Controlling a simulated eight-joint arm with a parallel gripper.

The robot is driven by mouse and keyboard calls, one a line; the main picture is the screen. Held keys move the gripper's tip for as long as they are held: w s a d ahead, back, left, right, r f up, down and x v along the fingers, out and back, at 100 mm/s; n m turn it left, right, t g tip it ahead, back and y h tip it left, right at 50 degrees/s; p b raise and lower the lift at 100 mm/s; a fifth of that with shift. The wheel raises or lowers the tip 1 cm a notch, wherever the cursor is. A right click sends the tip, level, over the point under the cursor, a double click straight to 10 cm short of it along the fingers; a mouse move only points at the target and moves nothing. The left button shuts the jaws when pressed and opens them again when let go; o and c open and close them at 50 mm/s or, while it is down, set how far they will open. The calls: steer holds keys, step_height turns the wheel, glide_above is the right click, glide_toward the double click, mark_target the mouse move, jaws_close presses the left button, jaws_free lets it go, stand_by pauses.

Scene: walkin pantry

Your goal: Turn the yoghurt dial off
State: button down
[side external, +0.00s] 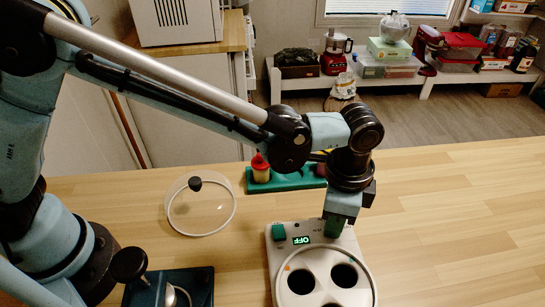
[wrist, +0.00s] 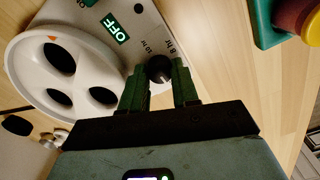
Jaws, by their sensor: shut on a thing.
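The yoghurt maker (side external: 283,262) is a pale box with a round, holed top, standing on the wooden counter. It also shows in the wrist view (wrist: 22,78). Its small green display (side external: 302,240) reads OFF; the wrist view shows the same display (wrist: 115,28). The dial (wrist: 159,68) is a dark round knob beside printed hour marks. My gripper (wrist: 160,80) is shut on the dial, with one green finger on each side. In the side view my gripper (side external: 335,226) hides the dial at the maker's far right corner.
A clear round lid (side external: 205,215) with a black knob lies left of the maker. A green tray (side external: 287,182) with a red-topped jar (side external: 260,167) is behind. A dark blue device (side external: 198,285) stands at the front left. The counter's right side is clear.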

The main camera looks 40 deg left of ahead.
stand_by(0.4)
steer(key=c, duration=0.8)
jaws_free()
steer(key=shift+c, duration=0.2)
step_height(320, 180, up, 12)
steer(key=a+r+n+t+h, duration=0.1)
steer(key=a+n+t, duration=0.15)
steer(key=a, duration=0.65)
steer(key=a+r+n+t, duration=0.15)
steer(key=a+n, duration=0.25)
steer(key=a, duration=0.4)
steer(key=s+a+f+n+t, duration=0.1)
steer(key=s+a+f+n, duration=0.1)
steer(key=a, duration=0.4)
steer(key=s+a+f+n+t+y, duration=0.1)
steer(key=s+a+f+n+t, duration=0.1)
steer(key=a+n, duration=0.3)
steer(key=s+a, duration=0.1)
steer(key=a, duration=0.1)
steer(key=shift+s+a, duration=0.25)
steer(key=shift+a, duration=0.05)
